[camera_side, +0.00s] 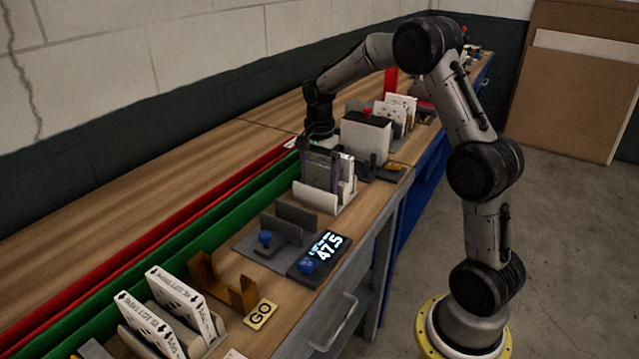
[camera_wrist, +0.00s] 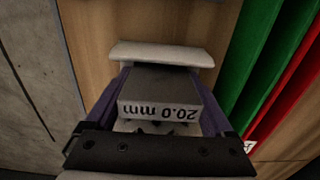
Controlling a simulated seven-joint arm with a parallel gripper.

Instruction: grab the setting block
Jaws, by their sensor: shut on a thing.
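The setting block is a grey block marked "20.0 mm" (camera_wrist: 160,108), seen from above in the wrist view. My gripper (camera_wrist: 162,88) has its purple fingers along both sides of the block and is shut on it. In the side view my gripper (camera_side: 322,165) points down at a pale holder (camera_side: 316,198). Pale parts of the holder (camera_wrist: 160,53) show beyond and beneath the block in the wrist view. The block is mostly hidden by the fingers in the side view, and I cannot tell whether it still touches the holder.
A gauge with a lit display reading 47.5 (camera_side: 326,250) sits in front, beside a grey fixture with a blue knob (camera_side: 265,239). White filter boxes (camera_side: 160,322), a brass-coloured bracket (camera_side: 205,272) and a GO plate (camera_side: 260,313) are nearer. Green (camera_side: 150,248) and red (camera_side: 110,252) channels run behind.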

